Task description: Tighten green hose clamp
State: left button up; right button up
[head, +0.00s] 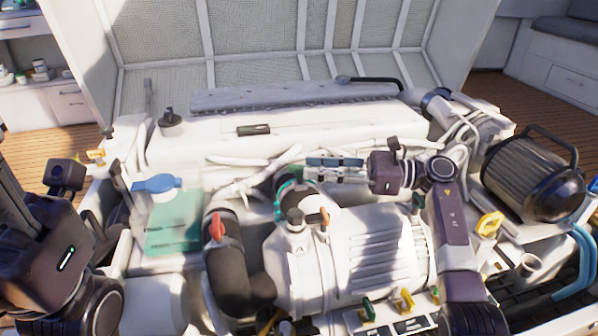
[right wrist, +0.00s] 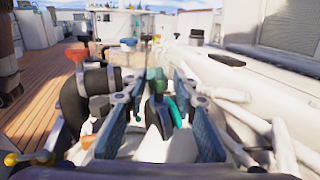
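The green hose clamp shows in the head view as a teal band (head: 280,196) around a dark hose near the middle of the engine, partly hidden. In the right wrist view its green knob (right wrist: 156,76) and teal band (right wrist: 177,113) lie ahead, between my two fingers. My right gripper (head: 312,168) points left, just above and to the right of the clamp. In the wrist view the right gripper (right wrist: 158,105) is open, with clear gaps beside the knob. My left gripper is partly cut off at the left edge of the head view; its fingertips cannot be made out.
A red-handled clamp (head: 216,227) sits on a thick black hose (head: 228,270). A white motor housing (head: 365,250) carries an orange handle (head: 324,217). Yellow handles (head: 490,224) and a blue-capped tank (head: 175,220) are nearby.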

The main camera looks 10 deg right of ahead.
aim_at(300, 165)
jog(key=b+x, duration=0.1)
jog(key=x, duration=0.3)
grip_shut()
